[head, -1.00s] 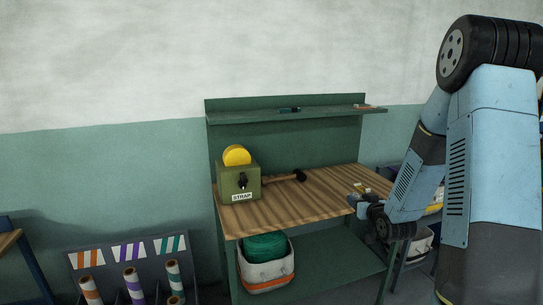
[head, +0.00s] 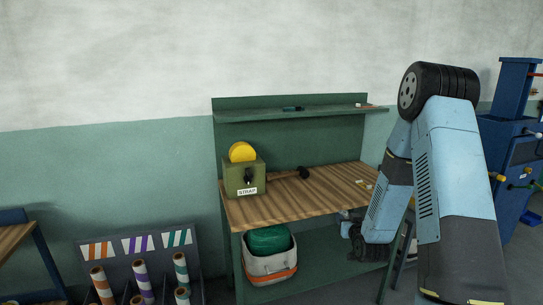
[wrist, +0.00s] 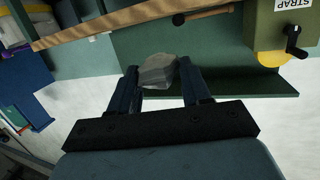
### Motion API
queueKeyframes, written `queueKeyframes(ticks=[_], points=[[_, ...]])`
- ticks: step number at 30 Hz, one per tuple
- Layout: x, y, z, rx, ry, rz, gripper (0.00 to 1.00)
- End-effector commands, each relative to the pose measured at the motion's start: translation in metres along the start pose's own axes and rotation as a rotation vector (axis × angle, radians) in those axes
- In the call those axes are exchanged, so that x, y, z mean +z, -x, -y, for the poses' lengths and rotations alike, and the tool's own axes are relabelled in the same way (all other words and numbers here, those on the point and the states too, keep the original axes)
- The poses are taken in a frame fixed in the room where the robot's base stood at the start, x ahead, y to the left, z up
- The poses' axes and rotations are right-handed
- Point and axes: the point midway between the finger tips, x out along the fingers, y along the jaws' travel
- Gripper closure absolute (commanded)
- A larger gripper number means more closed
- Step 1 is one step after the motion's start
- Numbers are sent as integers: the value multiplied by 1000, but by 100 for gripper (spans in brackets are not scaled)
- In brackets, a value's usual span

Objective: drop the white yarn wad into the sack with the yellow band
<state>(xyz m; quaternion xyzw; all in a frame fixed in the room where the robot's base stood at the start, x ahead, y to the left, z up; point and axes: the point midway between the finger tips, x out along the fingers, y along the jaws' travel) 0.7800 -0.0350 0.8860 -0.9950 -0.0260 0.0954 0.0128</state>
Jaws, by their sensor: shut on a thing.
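In the wrist view my gripper (wrist: 160,84) is shut on the white yarn wad (wrist: 157,72), which looks pale grey and lumpy between the fingertips. In the head view my gripper is partly hidden by my arm near the right end of the workbench, and the wad cannot be made out there. No sack with a yellow band shows clearly in the head view; my arm covers the area right of the bench. Pale and yellow shapes stand at the upper left of the wrist view, too cropped to identify.
A white sack with an orange band (head: 272,277) holds green material under the workbench (head: 290,205). On the bench are a green STRAP box (head: 238,178) and a mallet (head: 303,173). Ribbon rolls (head: 142,280) stand left. A blue machine (head: 515,150) stands right.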

Motion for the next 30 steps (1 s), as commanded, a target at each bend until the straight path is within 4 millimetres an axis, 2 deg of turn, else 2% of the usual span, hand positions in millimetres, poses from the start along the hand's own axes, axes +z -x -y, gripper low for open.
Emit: queueKeyframes(ticks=[1, 3, 9, 13, 25, 30], points=[[14, -3, 8, 4, -1, 6, 80], [28, -6, 14, 18, 3, 7, 80], [55, -10, 26, 46, 14, 9, 80], [62, -11, 30, 54, 19, 10, 80], [66, -11, 32, 55, 20, 10, 81], [93, -4, 31, 53, 21, 17, 81]])
